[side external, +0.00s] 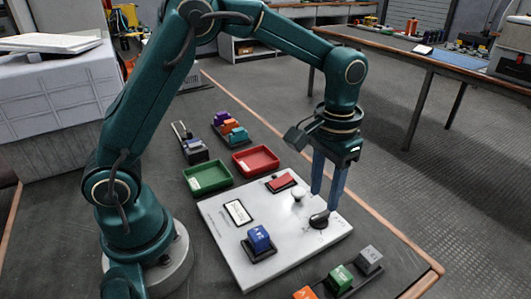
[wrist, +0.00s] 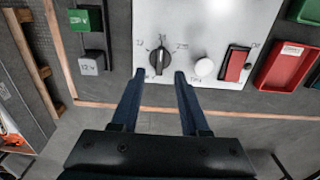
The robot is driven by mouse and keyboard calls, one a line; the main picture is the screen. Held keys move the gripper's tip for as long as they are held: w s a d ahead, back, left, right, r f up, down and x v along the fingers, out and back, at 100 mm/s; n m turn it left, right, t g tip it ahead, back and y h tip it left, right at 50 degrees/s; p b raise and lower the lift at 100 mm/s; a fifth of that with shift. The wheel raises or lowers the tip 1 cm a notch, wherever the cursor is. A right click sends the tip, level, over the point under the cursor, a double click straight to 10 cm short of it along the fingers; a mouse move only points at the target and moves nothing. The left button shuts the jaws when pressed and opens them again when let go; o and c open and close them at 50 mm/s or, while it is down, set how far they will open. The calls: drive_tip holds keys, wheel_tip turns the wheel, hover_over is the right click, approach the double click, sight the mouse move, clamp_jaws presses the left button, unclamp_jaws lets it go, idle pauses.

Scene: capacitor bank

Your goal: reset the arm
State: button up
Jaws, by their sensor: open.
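My gripper (side external: 325,201) is open and points down over the white panel (side external: 222,204), with two blue fingers. The black dial (side external: 319,220) on the panel is just below the fingertips. In the wrist view my gripper (wrist: 160,74) has its fingertips apart, with the black dial (wrist: 159,60) showing between and slightly beyond them. Nothing is held. I cannot tell if a fingertip touches the panel. The panel also bears a white knob (side external: 298,193), a red switch (side external: 281,182), a framed label (side external: 238,212) and a blue block (side external: 259,238) in a black holder.
A green tray (side external: 207,178) and a red tray (side external: 256,160) lie behind the panel. Coloured blocks (side external: 234,127) stand farther back. A grey block (side external: 369,257), a green block (side external: 341,276) and an orange block (side external: 305,293) stand at the front edge.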

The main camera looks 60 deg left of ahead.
drive_tip(key=shift+r, duration=0.1)
drive_tip(key=s+a+r+t, duration=0.3)
drive_tip(key=s+r, duration=0.2)
drive_tip(key=r, duration=0.5)
drive_tip(key=s+a+f+t, duration=0.1)
drive_tip(key=s+f+t, duration=0.1)
drive_tip(key=s, duration=0.7)
drive_tip(key=shift+s+a+f+t, duration=0.25)
drive_tip(key=shift+s+a+t, duration=0.05)
drive_tip(key=shift+s+a, duration=0.1)
